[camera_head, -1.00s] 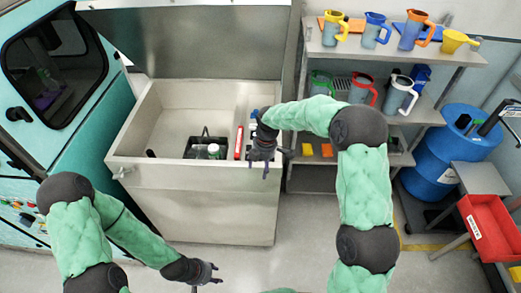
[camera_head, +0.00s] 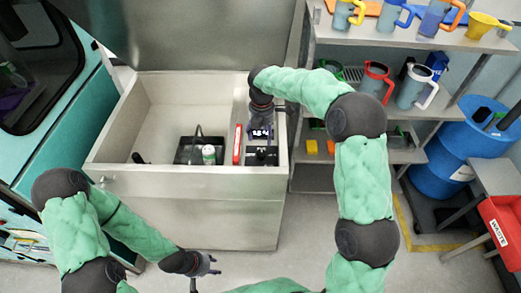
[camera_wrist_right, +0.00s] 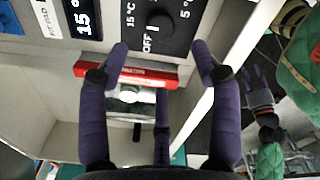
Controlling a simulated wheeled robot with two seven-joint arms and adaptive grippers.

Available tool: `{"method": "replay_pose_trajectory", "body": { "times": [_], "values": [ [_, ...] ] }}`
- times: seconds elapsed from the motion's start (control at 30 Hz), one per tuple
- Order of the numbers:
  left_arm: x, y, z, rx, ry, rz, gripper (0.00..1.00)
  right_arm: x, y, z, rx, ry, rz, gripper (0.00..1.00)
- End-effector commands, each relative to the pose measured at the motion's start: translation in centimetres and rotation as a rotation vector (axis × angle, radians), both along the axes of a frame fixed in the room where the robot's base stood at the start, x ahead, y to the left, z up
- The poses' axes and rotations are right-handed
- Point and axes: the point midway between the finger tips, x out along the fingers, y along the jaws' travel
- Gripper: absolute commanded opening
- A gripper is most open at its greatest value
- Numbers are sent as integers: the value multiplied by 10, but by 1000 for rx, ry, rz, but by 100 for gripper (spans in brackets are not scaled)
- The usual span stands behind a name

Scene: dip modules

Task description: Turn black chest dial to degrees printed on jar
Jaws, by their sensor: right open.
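The black chest dial (camera_wrist_right: 160,19) shows near the top of the right wrist view, on a black panel marked OFF, 15 °C and 5 °C. In the head view this panel (camera_head: 262,157) is on the chest's right ledge. A display beside it (camera_wrist_right: 85,15) reads 15°. The jar (camera_head: 209,153) stands in a black tray inside the chest; its printed degrees are not legible. It also shows in the right wrist view (camera_wrist_right: 130,97). My right gripper (camera_wrist_right: 160,55) is open and empty, its fingers spread below the dial, apart from it. My left gripper (camera_head: 209,264) is open and empty in front of the chest.
A red bar-shaped object (camera_head: 237,145) lies on the chest's divider, left of the panel. The chest lid (camera_head: 190,35) stands open. Shelves with several jugs (camera_head: 375,80), a blue barrel (camera_head: 440,160) and a red bin (camera_head: 503,225) are on the right. A teal cabinet (camera_head: 80,105) is on the left.

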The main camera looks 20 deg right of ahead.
Motion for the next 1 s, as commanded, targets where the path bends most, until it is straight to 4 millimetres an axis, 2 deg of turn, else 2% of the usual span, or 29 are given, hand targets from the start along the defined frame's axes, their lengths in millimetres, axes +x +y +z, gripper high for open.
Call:
{"method": "replay_pose_trajectory", "body": {
  "times": [0.3, 0.5, 0.7, 0.97, 1.0],
  "values": [
    [0, 0, -16, 0, 0, 0, 40, -1, 0, -59, -1, 4, 0, 64],
    [0, 0, -23, 0, 0, 0, 40, -1, 0, -85, 0, 4, -2, 64],
    [0, 0, -25, 0, 0, 0, 40, -1, 0, -97, 0, 2, -2, 64],
    [0, 0, -25, 0, 0, 0, 40, -1, 0, -97, 0, 1, -2, 64],
    [0, 0, -25, 0, 0, 0, 40, -1, 0, -97, 0, 1, -2, 61]
  ]
}}
